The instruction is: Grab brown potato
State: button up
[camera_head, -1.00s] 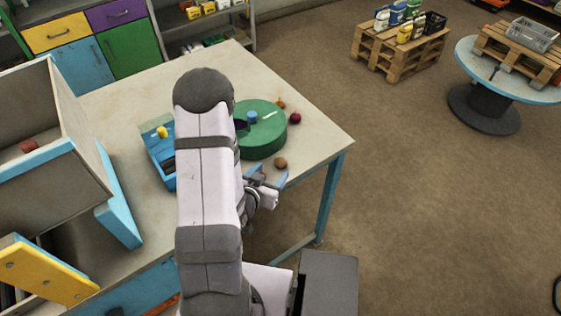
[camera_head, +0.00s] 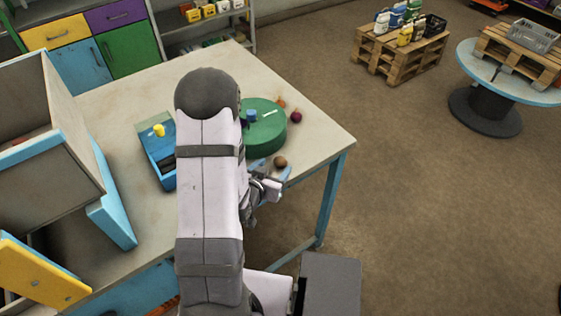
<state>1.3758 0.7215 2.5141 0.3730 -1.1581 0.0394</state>
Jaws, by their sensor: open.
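The brown potato (camera_head: 280,162) is a small round brown lump on the table's right part, just in front of the green round block. My gripper (camera_head: 276,174) shows to the right of my arm, close to the potato on its near side. It is open, with nothing visible between its fingers. The fingers are small and partly hidden by the wrist, so I cannot tell whether they touch the potato.
The green round block (camera_head: 266,135) stands behind the potato. A dark red onion-like item (camera_head: 296,117) and a small orange item (camera_head: 281,102) lie beyond it. A blue box (camera_head: 160,155) with a yellow knob is left of my arm. The table edge is close by on the right.

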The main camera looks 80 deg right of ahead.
aim_at(279, 163)
jog(key=shift+p+x, duration=0.9)
jog(key=shift+x, duration=1.25)
jog(key=shift+s+r, duration=0.1)
jog(key=shift+c, duration=0.6)
jog(key=c, duration=1)
